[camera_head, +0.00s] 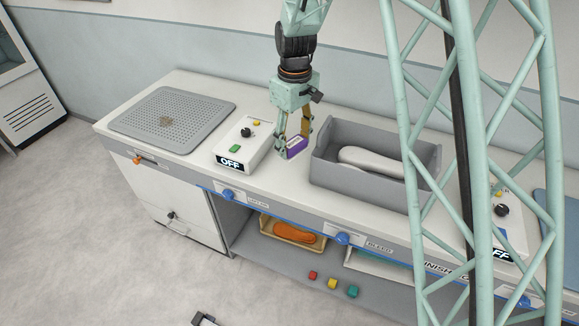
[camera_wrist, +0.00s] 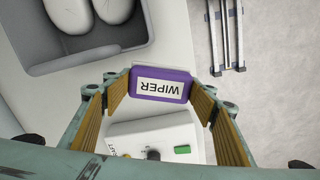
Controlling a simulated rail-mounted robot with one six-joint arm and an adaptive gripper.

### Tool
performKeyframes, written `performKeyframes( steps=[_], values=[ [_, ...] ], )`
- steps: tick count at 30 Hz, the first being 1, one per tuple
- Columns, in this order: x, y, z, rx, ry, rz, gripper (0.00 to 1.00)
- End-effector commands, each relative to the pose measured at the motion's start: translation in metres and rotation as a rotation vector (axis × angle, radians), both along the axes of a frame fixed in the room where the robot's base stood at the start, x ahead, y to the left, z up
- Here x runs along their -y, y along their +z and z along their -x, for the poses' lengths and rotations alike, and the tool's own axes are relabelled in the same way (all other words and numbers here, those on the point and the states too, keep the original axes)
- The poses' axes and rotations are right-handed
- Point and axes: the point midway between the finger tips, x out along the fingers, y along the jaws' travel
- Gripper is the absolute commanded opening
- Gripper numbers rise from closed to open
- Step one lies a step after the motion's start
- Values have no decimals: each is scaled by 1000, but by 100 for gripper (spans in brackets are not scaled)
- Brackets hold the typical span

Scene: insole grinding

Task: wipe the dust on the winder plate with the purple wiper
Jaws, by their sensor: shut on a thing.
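The purple wiper (camera_head: 296,147) is between the fingers of my gripper (camera_head: 293,138), over the bench between the control box and the grey bin. In the wrist view the wiper (camera_wrist: 161,84) shows its white "WIPER" label, and the fingers of my gripper (camera_wrist: 160,92) press on its two ends. I cannot tell whether it touches the bench top. The winder plate (camera_head: 195,119) is a grey perforated plate at the left end of the bench. A small brown patch of dust (camera_head: 165,121) lies near its middle. My gripper is to the right of the plate.
A white control box (camera_head: 243,147) reading OFF stands between plate and gripper. A grey bin (camera_head: 360,181) with pale insoles (camera_head: 370,161) is just right of the gripper. An orange item (camera_head: 287,229) lies in a tray on the lower shelf.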

Motion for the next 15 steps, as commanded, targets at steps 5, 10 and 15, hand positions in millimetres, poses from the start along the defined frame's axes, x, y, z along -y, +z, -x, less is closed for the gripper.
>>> performKeyframes(
  steps=[5, 10, 15],
  values=[
    [14, 29, -34, 4, -110, -1, 44],
    [25, 51, -56, 2, -194, -1, 44],
    [39, 62, -68, 0, -288, 0, 44]
  ],
)
